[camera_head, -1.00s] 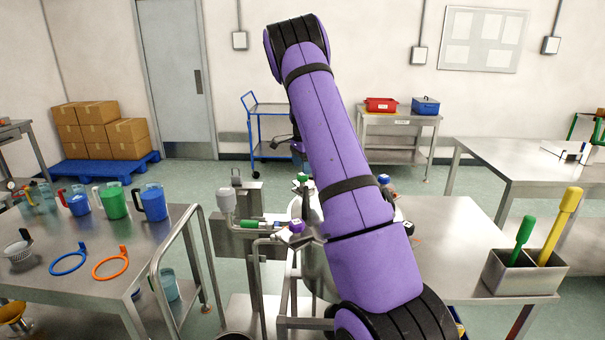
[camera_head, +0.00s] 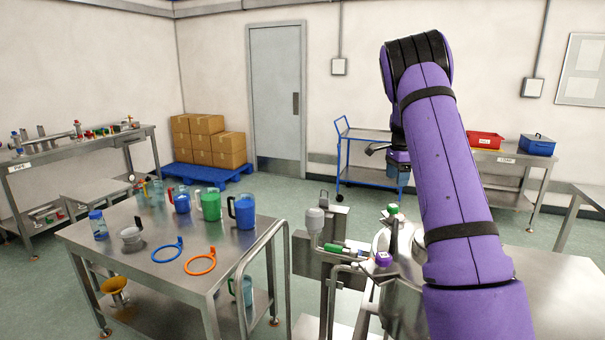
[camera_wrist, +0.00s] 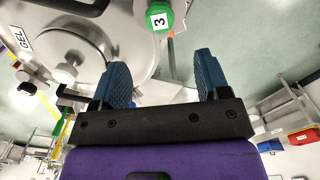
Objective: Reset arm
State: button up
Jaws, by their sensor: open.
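My purple arm rises on the right side of the head view and bends down at the top; my gripper is hidden behind it there. In the wrist view my gripper (camera_wrist: 165,85) is open, its two blue fingers apart with nothing between them. A green knob marked 3 (camera_wrist: 160,17) shows beyond the fingertips, apart from them. A round steel lid (camera_wrist: 90,35) beside a plate marked GEL lies at the upper left of the wrist view. In the head view a purple-capped part (camera_head: 383,258) and a green knob (camera_head: 392,209) show left of my arm.
A steel cart (camera_head: 140,262) at left carries a blue jug (camera_head: 243,212), a green jug (camera_head: 210,205), a blue ring (camera_head: 167,252) and an orange ring (camera_head: 200,263). Boxes (camera_head: 208,140) stand on a blue pallet. A blue-framed trolley (camera_head: 372,150) stands behind.

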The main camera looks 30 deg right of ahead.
jog(key=s+a+r+n+t, duration=0.1)
jog(key=s+a+r+n, duration=0.6)
jog(key=a, duration=0.5)
jog(key=s+a+r+n+t, duration=0.2)
jog(key=s+a+r+n, duration=0.15)
jog(key=a+r, duration=0.7)
jog(key=s+a+f+n+t, duration=0.1)
jog(key=s+a+n, duration=0.4)
jog(key=s+a, duration=0.4)
jog(key=s+a+f+n+t, duration=0.1)
jog(key=s+a+n, duration=0.5)
jog(key=s, duration=0.9)
jog(key=a+f, duration=0.1)
jog(key=a, duration=0.2)
jog(key=shift+s+a, duration=0.2)
jog(key=shift+s, duration=0.05)
